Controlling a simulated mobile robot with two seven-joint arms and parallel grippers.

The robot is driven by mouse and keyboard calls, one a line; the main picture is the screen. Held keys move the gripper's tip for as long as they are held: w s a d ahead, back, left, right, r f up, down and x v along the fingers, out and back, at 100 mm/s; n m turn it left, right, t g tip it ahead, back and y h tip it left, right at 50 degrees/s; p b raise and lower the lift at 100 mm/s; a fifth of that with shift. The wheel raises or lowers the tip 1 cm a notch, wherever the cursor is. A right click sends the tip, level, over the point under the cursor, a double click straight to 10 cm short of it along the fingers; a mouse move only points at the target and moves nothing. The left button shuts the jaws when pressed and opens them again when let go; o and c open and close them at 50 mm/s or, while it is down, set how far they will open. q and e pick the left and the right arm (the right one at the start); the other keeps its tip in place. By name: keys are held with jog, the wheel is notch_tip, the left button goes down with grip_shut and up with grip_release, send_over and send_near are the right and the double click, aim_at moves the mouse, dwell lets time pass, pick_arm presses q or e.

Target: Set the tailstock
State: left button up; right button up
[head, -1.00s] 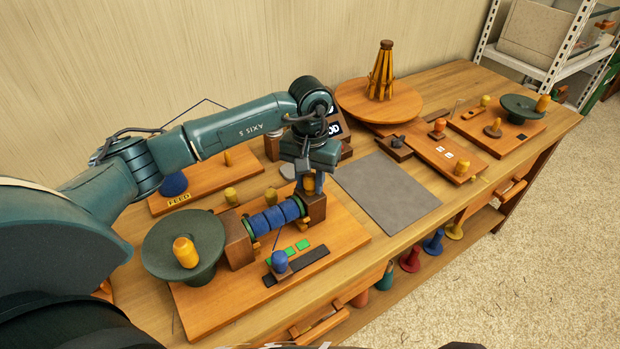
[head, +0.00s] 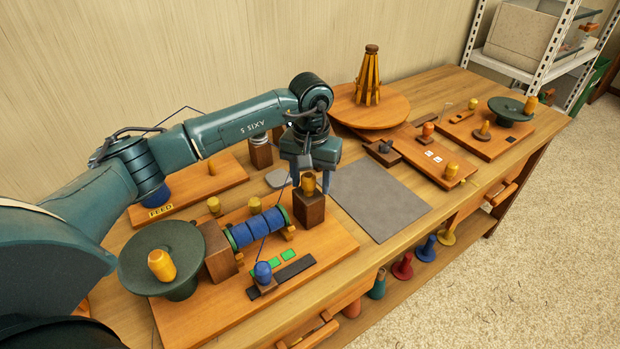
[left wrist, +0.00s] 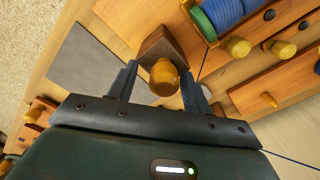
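The tailstock (head: 309,212) is a dark wooden block with a yellow knob (head: 309,184), upright on the left board. It stands a little right of the blue-wound spool (head: 258,230), with a gap to the spool's green end. My left gripper (head: 312,178) is over the tailstock, fingers pointing down. In the left wrist view the knob (left wrist: 163,78) lies between the spread fingers (left wrist: 159,88), with space on both sides. The tailstock block (left wrist: 160,46) shows beyond it. The spool's other end faces a wooden block (head: 219,252) beside a green wheel (head: 165,258). My right gripper is out of view.
A blue-knobbed slider (head: 263,275) stands on a dark strip in front of the spool. A board marked FEED (head: 160,211) lies behind. A bare grey mat (head: 385,205) is right of the tailstock; a round turntable (head: 395,112) stands farther back.

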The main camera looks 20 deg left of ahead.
pick_arm(q)
notch_tip(320, 180, up, 13)
jog(key=b, duration=0.1)
dwell(0.6)
jog(key=shift+s, duration=0.1)
